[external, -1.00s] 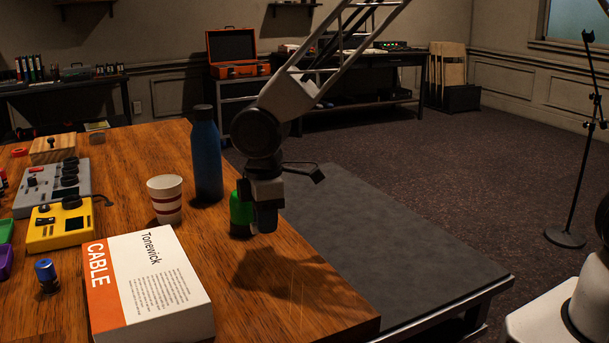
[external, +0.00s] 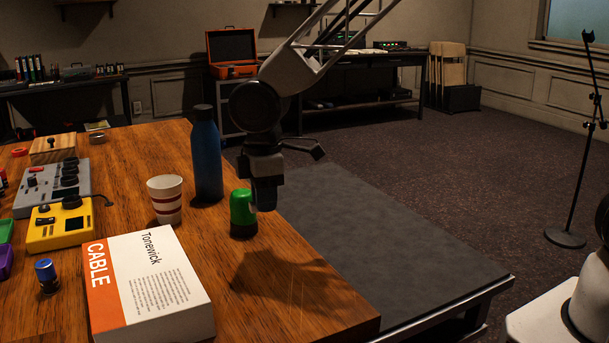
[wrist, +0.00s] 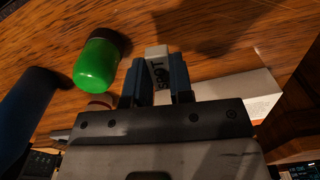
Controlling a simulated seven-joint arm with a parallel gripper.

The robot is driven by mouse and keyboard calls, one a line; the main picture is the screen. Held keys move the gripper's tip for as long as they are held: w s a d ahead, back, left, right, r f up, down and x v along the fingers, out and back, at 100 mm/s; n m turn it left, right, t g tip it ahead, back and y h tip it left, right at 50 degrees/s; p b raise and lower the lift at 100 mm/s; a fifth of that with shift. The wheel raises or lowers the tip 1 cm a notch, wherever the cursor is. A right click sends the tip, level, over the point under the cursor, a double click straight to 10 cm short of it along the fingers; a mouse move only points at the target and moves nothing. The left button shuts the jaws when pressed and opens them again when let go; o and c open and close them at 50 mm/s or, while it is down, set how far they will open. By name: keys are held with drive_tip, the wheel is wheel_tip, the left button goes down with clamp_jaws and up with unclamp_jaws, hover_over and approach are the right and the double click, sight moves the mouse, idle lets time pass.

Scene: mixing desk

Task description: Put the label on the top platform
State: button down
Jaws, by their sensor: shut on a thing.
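My gripper (external: 264,203) is shut on a small white label block (wrist: 157,62) with dark lettering, seen in the wrist view between the two blue fingers. In the external view the label cannot be made out behind the dark fingers. My gripper hangs above the wooden desk (external: 300,285), near its right edge and just right of the green bottle (external: 242,208). The green bottle also shows left of the fingers in the wrist view (wrist: 97,63). I cannot tell which surface is the top platform.
A blue bottle (external: 207,155) and a striped cup (external: 165,198) stand left of the green bottle. A Tonewick cable box (external: 150,285) lies in front. Yellow (external: 62,225) and grey (external: 50,185) units sit at left. The desk's front right is clear.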

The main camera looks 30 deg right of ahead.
drive_tip(key=w+d+n, duration=0.2)
drive_tip(key=w+d, duration=0.2)
drive_tip(key=d, duration=0.6)
drive_tip(key=w+d+n, duration=0.2)
drive_tip(key=w+d, duration=0.2)
drive_tip(key=d, duration=0.7)
drive_tip(key=w+d+n, duration=0.3)
drive_tip(key=w+d, duration=0.2)
drive_tip(key=d, duration=0.5)
drive_tip(key=f, duration=2.6)
drive_tip(key=shift+s+d+f, duration=0.15)
drive_tip(key=shift+s+d, duration=0.05)
drive_tip(key=shift+d, duration=0.1)
approach(312, 242)
drive_tip(key=s+f, duration=0.1)
drive_tip(key=s+a+f, duration=0.2)
drive_tip(key=s, duration=0.1)
drive_tip(key=shift+f, duration=0.3)
drive_tip(key=shift+f, duration=1.75)
